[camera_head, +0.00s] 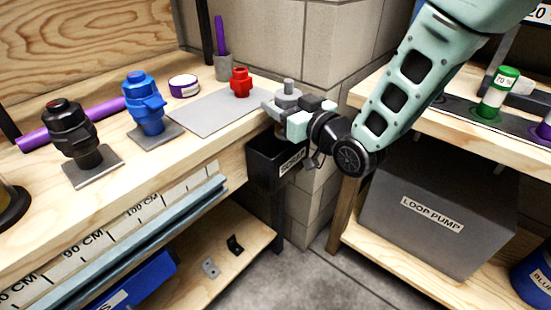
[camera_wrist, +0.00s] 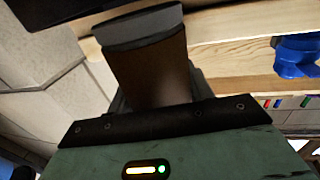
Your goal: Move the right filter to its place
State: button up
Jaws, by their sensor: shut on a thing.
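My gripper (camera_head: 285,112) is shut on a grey filter (camera_head: 288,89) with a short knob on top. It holds the filter at the right end of the left bench, by the bench's front corner. In the wrist view the held filter (camera_wrist: 148,70) shows as a brown body with a grey rim; the fingertips are mostly hidden there. A blue filter (camera_head: 146,103) stands upright on a small grey plate, and a black filter (camera_head: 73,131) stands on another plate to its left. The blue one also seems to show at the right of the wrist view (camera_wrist: 298,55).
A flat grey sheet (camera_head: 208,115) lies on the bench with a red fitting (camera_head: 240,82) at its back edge. A tape roll (camera_head: 184,86) and a grey cup (camera_head: 222,66) stand behind. A black bin (camera_head: 270,158) hangs below my gripper. The right bench (camera_head: 440,128) is close to my arm.

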jog(key=o, duration=1.1)
jog(key=shift+p+v, duration=7.4)
jog(key=shift+v, duration=1.3)
